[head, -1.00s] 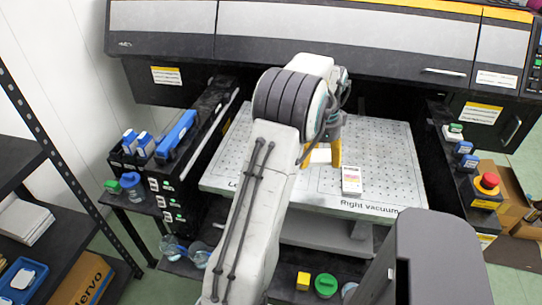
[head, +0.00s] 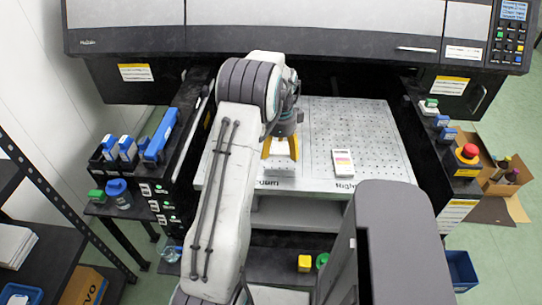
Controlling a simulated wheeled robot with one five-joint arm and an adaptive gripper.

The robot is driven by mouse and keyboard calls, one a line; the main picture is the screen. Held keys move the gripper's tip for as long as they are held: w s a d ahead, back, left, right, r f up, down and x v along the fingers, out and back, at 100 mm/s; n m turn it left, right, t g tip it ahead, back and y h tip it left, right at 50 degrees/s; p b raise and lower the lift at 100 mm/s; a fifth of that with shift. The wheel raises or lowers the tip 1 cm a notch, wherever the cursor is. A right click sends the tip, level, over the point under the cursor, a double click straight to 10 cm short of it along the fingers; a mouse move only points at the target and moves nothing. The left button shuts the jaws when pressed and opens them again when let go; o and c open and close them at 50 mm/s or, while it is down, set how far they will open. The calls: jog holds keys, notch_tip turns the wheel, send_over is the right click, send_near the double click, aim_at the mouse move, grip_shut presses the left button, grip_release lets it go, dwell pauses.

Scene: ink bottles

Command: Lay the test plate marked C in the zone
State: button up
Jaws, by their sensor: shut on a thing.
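My gripper (head: 280,148), with yellow fingers, is over the front part of the perforated white printer bed (head: 320,120). It is shut on a pale plate (head: 281,169), part of which shows below and between the fingers. I cannot read a letter on it, nor tell whether it touches the bed. My arm hides the left part of the bed, and I cannot make out a zone outline.
A black rack with blue and white bottles (head: 128,148) stands left of the bed. A red stop button (head: 467,153) is at the right. A dark shelf (head: 15,240) is at lower left. Yellow (head: 305,263) and green (head: 322,261) capped items sit below the bed.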

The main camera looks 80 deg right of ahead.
aim_at(271, 163)
jog(key=w+f, duration=0.1)
jog(key=w+d, duration=0.1)
jog(key=shift+w+f, duration=0.35)
jog(key=shift+f+p, duration=0.65)
jog(key=shift+f, duration=1.35)
jog(key=shift+f, duration=0.1)
jog(key=o, duration=1.2)
notch_tip(271, 163, up, 12)
jog(key=shift+r+b, duration=0.1)
jog(key=shift+b, duration=0.4)
jog(key=shift+a, duration=0.1)
